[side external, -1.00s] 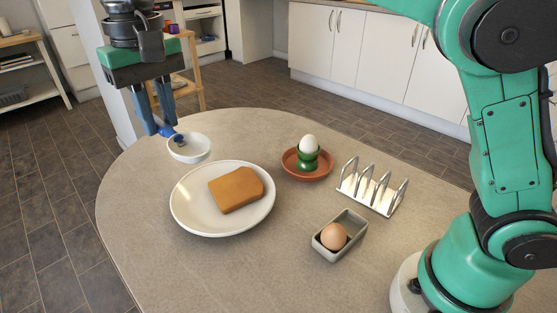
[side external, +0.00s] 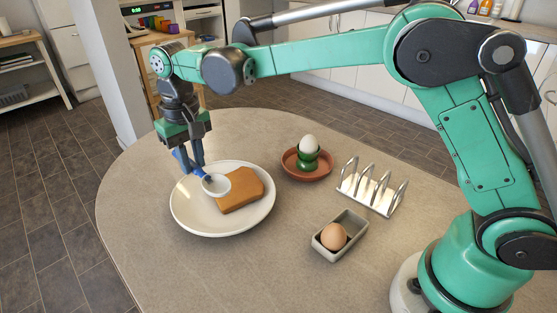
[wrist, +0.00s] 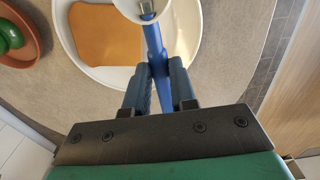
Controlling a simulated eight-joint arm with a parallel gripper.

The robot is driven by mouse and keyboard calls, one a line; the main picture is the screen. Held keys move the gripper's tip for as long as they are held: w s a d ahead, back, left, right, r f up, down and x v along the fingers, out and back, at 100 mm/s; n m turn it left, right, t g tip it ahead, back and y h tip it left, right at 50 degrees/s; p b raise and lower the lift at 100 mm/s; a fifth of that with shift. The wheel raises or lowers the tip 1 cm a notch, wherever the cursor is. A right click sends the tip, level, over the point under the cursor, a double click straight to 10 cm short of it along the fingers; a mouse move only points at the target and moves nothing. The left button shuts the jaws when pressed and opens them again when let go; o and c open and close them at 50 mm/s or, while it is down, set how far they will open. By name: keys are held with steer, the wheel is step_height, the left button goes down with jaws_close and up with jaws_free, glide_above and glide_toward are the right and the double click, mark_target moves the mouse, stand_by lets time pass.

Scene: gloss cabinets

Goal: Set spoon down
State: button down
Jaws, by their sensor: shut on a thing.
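My gripper (side external: 192,172) is shut on the blue handle of the spoon (wrist: 154,42), low over the left side of the white plate (side external: 182,211). In the wrist view the handle runs up from between the fingers (wrist: 163,85) to the white rim at the top edge.
A terracotta saucer (side external: 290,168) carries a green cup with a white egg (side external: 308,141). A metal toast rack (side external: 370,189) and a grey tray (side external: 326,243) with a brown egg (side external: 333,236) stand to the right. The tabletop (side external: 200,270) in front is clear.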

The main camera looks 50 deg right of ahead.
mark_target(194, 165)
step_height(194, 165, down, 7)
steer(key=shift+f, duration=0.2)
steer(key=shift+f, duration=0.15)
steer(key=shift+f, duration=0.4)
steer(key=c, duration=0.7)
jaws_free()
step_height(194, 165, up, 13)
steer(key=shift+s+f, duration=0.1)
steer(key=s+d+r+t, duration=0.3)
steer(key=s+d+r, duration=0.1)
steer(key=s+d, duration=0.25)
steer(key=s+d+f+t, duration=0.1)
steer(key=s+d, duration=0.1)
steer(key=s+d+f+t, duration=0.1)
steer(key=s+d+f, duration=0.1)
steer(key=s, duration=0.1)
steer(key=s+d+f+t, duration=0.2)
steer(key=s, duration=0.1)
steer(key=shift+s+d+f, duration=0.15)
steer(key=shift+s+d, duration=0.05)
steer(key=shift+s, duration=0.05)
